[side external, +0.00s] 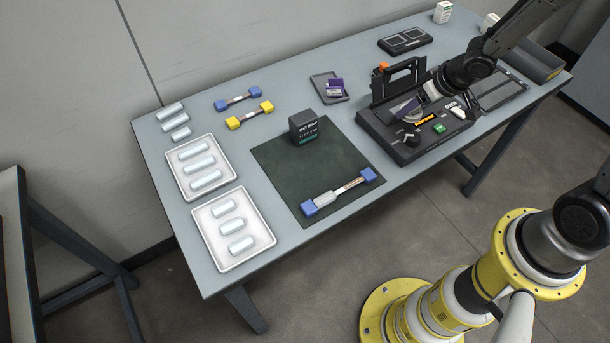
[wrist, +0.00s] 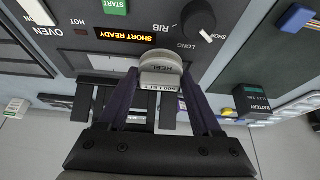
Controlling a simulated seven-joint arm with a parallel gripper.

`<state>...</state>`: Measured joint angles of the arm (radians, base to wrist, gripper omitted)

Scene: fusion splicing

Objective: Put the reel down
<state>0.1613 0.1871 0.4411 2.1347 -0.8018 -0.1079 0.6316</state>
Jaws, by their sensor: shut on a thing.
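The reel (wrist: 160,68) is a pale grey-white round piece marked REEL, with a small "500 LEFT" label below it, in the wrist view. My gripper (wrist: 160,90) is shut on it, with one dark purple finger on each side. The reel is close over the splicer's (wrist: 225,60) control panel, near the knob; I cannot tell whether it touches. In the side external view my gripper (side external: 408,108) is low over the black splicer (side external: 385,130), and the reel is hard to make out there.
The splicer display (wrist: 123,33) reads SHORT READY, beside a green START button (wrist: 117,6). A battery box (side external: 304,127) stands on the dark green mat (side external: 285,165). Two white trays (side external: 262,246) hold pale cylinders at the left. Bare table lies between the mat and splicer.

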